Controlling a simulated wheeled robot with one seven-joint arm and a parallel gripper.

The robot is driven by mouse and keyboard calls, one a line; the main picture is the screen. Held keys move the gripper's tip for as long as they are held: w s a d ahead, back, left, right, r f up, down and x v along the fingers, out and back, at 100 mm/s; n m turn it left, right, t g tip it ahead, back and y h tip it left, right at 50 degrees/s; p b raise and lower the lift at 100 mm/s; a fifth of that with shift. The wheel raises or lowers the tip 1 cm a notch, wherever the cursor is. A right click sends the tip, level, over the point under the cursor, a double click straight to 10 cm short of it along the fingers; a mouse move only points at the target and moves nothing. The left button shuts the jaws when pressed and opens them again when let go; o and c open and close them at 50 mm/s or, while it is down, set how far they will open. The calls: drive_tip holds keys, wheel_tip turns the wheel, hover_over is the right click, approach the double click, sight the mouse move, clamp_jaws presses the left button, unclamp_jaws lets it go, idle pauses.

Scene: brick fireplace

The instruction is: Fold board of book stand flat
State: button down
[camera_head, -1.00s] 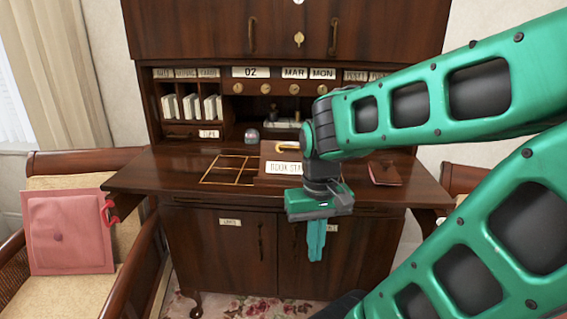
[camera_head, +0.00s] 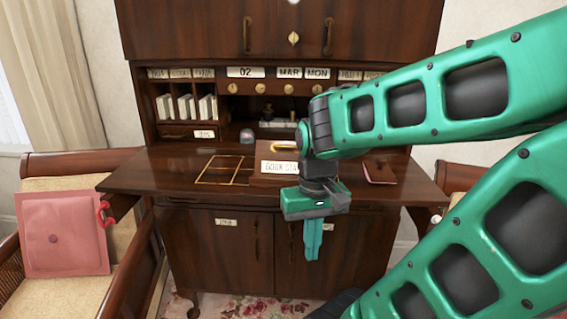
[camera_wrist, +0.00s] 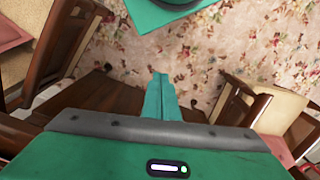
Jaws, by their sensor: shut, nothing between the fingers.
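The book stand (camera_head: 270,163) is a brown wooden piece with a white label on the desk top. Its board leans upright at the back, and a gold hook-shaped part shows at its top. My arm hides the right part of it. My gripper (camera_head: 312,257) is shut and empty. It hangs pointing down in front of the desk's front edge, to the right of and nearer than the stand. In the wrist view my gripper's fingers (camera_wrist: 161,95) are together over the floor, and the stand is not in view.
A dark wooden desk (camera_head: 140,178) has a gold grid inlay left of the stand and a reddish-brown book (camera_head: 380,172) to the right. A chair with a pink cushion (camera_head: 62,230) stands at the left. Another chair (camera_wrist: 262,105) shows in the wrist view.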

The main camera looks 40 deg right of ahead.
drive_tip(key=c, duration=2.1)
unclamp_jaws()
drive_tip(key=shift+s+r, duration=0.2)
drive_tip(key=shift+s, duration=0.05)
drive_tip(key=shift+o, duration=1)
drive_tip(key=w+d+r+n, duration=0.2)
drive_tip(key=w+r, duration=0.1)
drive_tip(key=r, duration=0.3)
drive_tip(key=w+d+r+n+h, duration=0.1)
drive_tip(key=w+d+r+n, duration=0.2)
drive_tip(key=r, duration=0.3)
drive_tip(key=shift+w+d+r, duration=0.3)
drive_tip(key=shift+w, duration=0.5)
drive_tip(key=w+d+r+n, duration=0.2)
drive_tip(key=w+r+n, duration=0.2)
drive_tip(key=r, duration=0.4)
drive_tip(key=w+d+r+n, duration=0.2)
drive_tip(key=w+r+n, duration=0.3)
drive_tip(key=r, duration=0.3)
drive_tip(key=shift+w+n+t, duration=0.3)
drive_tip(key=shift+w+t, duration=0.1)
drive_tip(key=shift+w, duration=0.45)
drive_tip(key=shift+f, duration=0.1)
hover_over(286, 160)
drive_tip(key=s, duration=0.1)
drive_tip(key=shift+a+f, duration=0.15)
drive_tip(key=shift+f, duration=2.55)
drive_tip(key=shift+a+f, duration=0.15)
drive_tip(key=shift+f, duration=2.55)
